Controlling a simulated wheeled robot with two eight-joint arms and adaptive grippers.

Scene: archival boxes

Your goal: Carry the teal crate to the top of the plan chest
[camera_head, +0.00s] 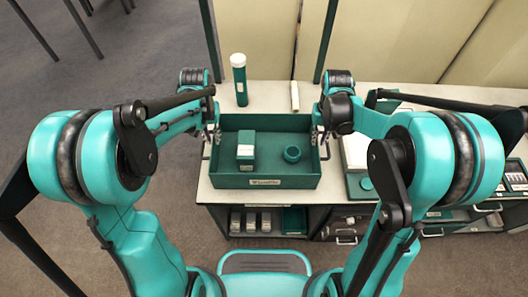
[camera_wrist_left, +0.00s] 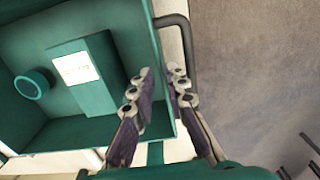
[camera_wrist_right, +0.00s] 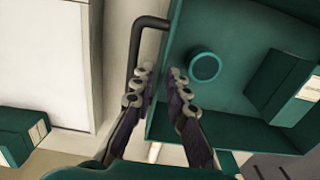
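The teal crate (camera_head: 230,181) stands upright on a white countertop (camera_head: 208,190), with a label on its front and a dark handle at each end. Inside are a teal box with a white label (camera_head: 246,150) and a round teal ring (camera_head: 292,154). My left gripper (camera_head: 212,134) is at the crate's left end; its fingers (camera_wrist_left: 160,72) are parted astride the end wall near the handle (camera_wrist_left: 188,50). My right gripper (camera_head: 320,134) is likewise at the right end, its fingers (camera_wrist_right: 160,72) parted beside the handle (camera_wrist_right: 134,50). I cannot tell whether the fingers touch the wall.
A teal tube with a white cap (camera_head: 240,80) and a white roll (camera_head: 295,96) stand behind the crate. A drawer unit (camera_head: 345,229), possibly the plan chest, is at the lower right. A white box (camera_head: 354,151) is close right of the crate. Open floor lies at left.

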